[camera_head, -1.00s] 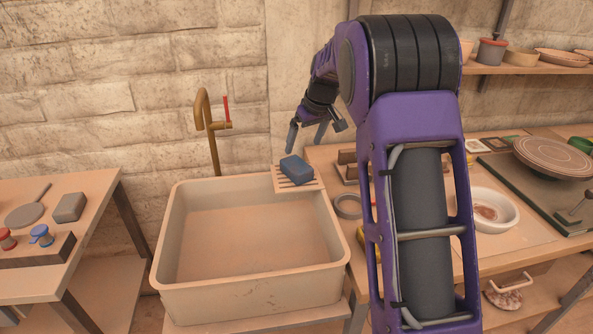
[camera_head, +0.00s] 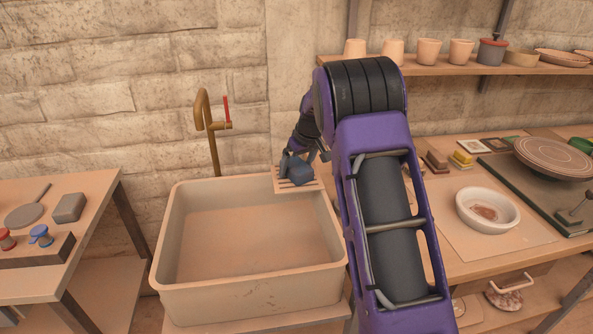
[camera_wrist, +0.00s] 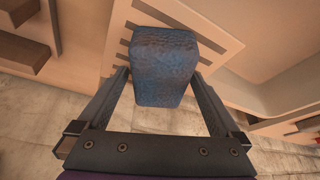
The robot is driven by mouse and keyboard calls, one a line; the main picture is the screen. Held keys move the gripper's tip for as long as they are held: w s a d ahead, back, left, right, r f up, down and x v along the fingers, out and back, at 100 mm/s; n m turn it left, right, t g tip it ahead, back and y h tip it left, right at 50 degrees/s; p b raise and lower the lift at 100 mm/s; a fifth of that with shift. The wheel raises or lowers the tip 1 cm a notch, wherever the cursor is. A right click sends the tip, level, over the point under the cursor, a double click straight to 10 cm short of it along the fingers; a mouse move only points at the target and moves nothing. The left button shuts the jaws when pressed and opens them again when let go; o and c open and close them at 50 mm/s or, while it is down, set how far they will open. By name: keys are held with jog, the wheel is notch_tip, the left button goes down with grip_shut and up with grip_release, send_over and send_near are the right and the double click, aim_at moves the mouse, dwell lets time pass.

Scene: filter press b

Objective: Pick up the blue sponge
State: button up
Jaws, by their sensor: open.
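The blue sponge (camera_head: 297,170) is a dark blue block with a rough surface. It lies on the slatted ledge (camera_head: 284,187) at the back right corner of the sink. My gripper (camera_head: 302,164) is at the sponge in the head view, and one finger covers part of it. In the wrist view, the sponge (camera_wrist: 165,66) sits between the two open fingers of my gripper (camera_wrist: 163,84). Its near end lies between the fingertips and its far end reaches beyond them. I cannot tell whether either finger touches it.
The sink (camera_head: 250,285) is empty, with a brass tap (camera_head: 209,130) behind it. A shelf (camera_head: 440,66) with pots runs above. The left table (camera_head: 85,200) stands apart.

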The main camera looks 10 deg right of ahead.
aim_at(296, 164)
jog(key=shift+f, duration=0.2)
dwell(0.4)
jog(key=c, duration=1.4)
jog(key=shift+o, duration=0.2)
notch_tip(296, 164, up, 10)
jog(key=shift+r+p, duration=0.25)
jog(key=shift+p, duration=0.15)
jog(key=o, duration=1)
jog(key=shift+c, duration=0.2)
jog(key=c, duration=0.7)
